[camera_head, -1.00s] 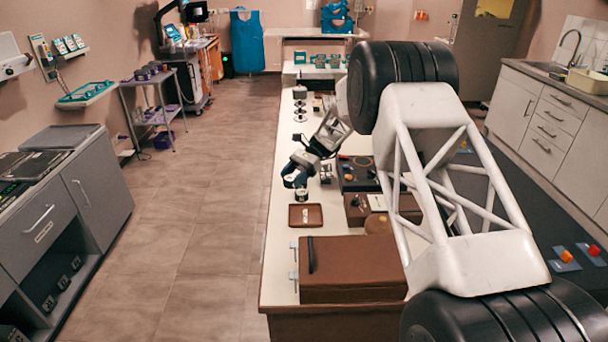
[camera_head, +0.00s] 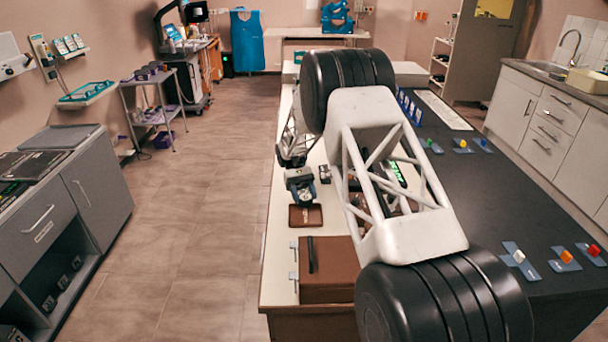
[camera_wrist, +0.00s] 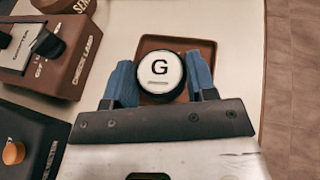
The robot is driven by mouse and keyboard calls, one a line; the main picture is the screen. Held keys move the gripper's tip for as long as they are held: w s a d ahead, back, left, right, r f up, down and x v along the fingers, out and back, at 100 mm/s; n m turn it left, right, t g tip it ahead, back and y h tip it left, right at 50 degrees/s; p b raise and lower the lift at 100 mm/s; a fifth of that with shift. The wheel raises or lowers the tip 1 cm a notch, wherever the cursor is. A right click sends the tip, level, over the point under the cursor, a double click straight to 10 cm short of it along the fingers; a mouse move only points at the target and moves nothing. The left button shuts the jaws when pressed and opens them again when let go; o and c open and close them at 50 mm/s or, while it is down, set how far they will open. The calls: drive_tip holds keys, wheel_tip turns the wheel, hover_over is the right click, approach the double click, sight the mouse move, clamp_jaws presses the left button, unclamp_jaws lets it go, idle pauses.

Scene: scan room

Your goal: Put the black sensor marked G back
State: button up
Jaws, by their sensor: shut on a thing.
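The black sensor marked G (camera_wrist: 160,68), with a white lettered top, sits between the blue fingers of my gripper (camera_wrist: 161,84) in the wrist view. The fingers are shut on its sides. A shallow brown tray (camera_wrist: 206,48) lies just beyond and partly behind the sensor. I cannot tell how high the sensor is above the bench. In the head view my gripper (camera_head: 300,191) is right behind the brown tray (camera_head: 305,216), near the left edge of the white bench. The sensor cannot be made out clearly there.
A brown case (camera_head: 333,262) stands in front of the tray. In the wrist view a brown lettered box (camera_wrist: 52,62) and a black box with an orange knob (camera_wrist: 14,153) lie to the left. The floor (camera_wrist: 292,90) shows beyond the bench edge at right.

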drive_tip(key=n+h, duration=0.1)
drive_tip(key=d+n+t+h, duration=0.1)
drive_tip(key=n+t+h, duration=0.1)
drive_tip(key=n+h, duration=0.1)
drive_tip(key=shift+w+d+f, duration=0.2)
drive_tip(key=shift+w+f, duration=0.05)
drive_tip(key=shift+w, duration=0.1)
drive_tip(key=n+t+h, duration=0.1)
drive_tip(key=w+n+t+h, duration=0.1)
drive_tip(key=d+n+t+h, duration=0.1)
drive_tip(key=n, duration=0.1)
drive_tip(key=shift+w+r+t+h, duration=0.1)
drive_tip(key=shift+w+t+h, duration=0.2)
drive_tip(key=shift+t, duration=0.1)
drive_tip(key=n+t, duration=0.1)
drive_tip(key=w+n+t+h, duration=0.1)
drive_tip(key=w+n+t, duration=0.1)
drive_tip(key=n+t, duration=0.1)
drive_tip(key=shift+d+r+h, duration=0.25)
drive_tip(key=shift+r+h, duration=0.05)
drive_tip(key=shift+r, duration=0.05)
drive_tip(key=n+t, duration=0.1)
drive_tip(key=w+n+t, duration=0.1)
drive_tip(key=n+t, duration=0.1)
drive_tip(key=shift+w+a+r+t, duration=0.2)
drive_tip(key=shift+w+r+t, duration=0.1)
drive_tip(key=shift+w, duration=0.1)
drive_tip(key=shift+w+a+r+n+t, duration=0.2)
drive_tip(key=shift+w+n+t, duration=0.35)
drive_tip(key=shift+n+t, duration=0.45)
